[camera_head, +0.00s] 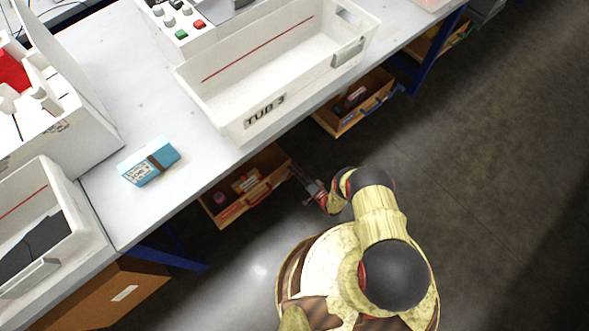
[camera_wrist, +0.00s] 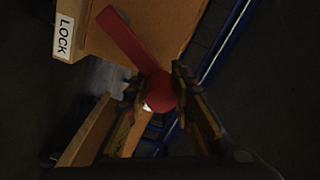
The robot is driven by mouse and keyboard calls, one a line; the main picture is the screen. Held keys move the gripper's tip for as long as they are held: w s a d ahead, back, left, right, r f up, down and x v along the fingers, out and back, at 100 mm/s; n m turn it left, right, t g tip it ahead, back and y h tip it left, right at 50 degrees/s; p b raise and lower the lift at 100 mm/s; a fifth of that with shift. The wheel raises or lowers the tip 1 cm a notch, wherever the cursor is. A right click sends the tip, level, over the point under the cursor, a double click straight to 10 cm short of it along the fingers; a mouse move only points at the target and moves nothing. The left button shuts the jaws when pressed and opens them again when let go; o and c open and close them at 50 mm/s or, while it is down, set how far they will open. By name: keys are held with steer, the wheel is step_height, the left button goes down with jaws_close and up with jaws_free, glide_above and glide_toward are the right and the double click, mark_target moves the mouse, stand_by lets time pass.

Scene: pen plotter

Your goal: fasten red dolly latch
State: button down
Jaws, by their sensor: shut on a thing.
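The red dolly latch (camera_wrist: 126,42) shows in the wrist view as a flat red arm ending in a round red knob (camera_wrist: 160,92). It lies against a tan wooden board (camera_wrist: 165,20) that carries a white LOCK label (camera_wrist: 65,37). The latch arm points up and left, and its tip is apart from the label. My gripper (camera_wrist: 158,85) has a finger on each side of the knob and is shut on it. In the head view my gripper (camera_head: 302,181) is low beside the wooden dolly box (camera_head: 228,212) with a red handle, under the bench. The latch is too small to make out there.
The bench (camera_head: 95,195) overhangs the box. On it stand the white TUB 3 tub (camera_head: 240,128) and a blue-and-white box (camera_head: 150,162). Another wooden box with a blue handle (camera_head: 375,103) is further right under the bench. The floor (camera_head: 480,190) at right is clear.

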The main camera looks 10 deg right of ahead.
steer(key=shift+s+f, duration=0.15)
steer(key=c, duration=1.8)
jaws_free()
steer(key=shift+c, duration=0.2)
steer(key=shift+o, duration=1.5)
steer(key=v, duration=0.7)
steer(key=shift+d, duration=0.15)
steer(key=shift+s, duration=0.1)
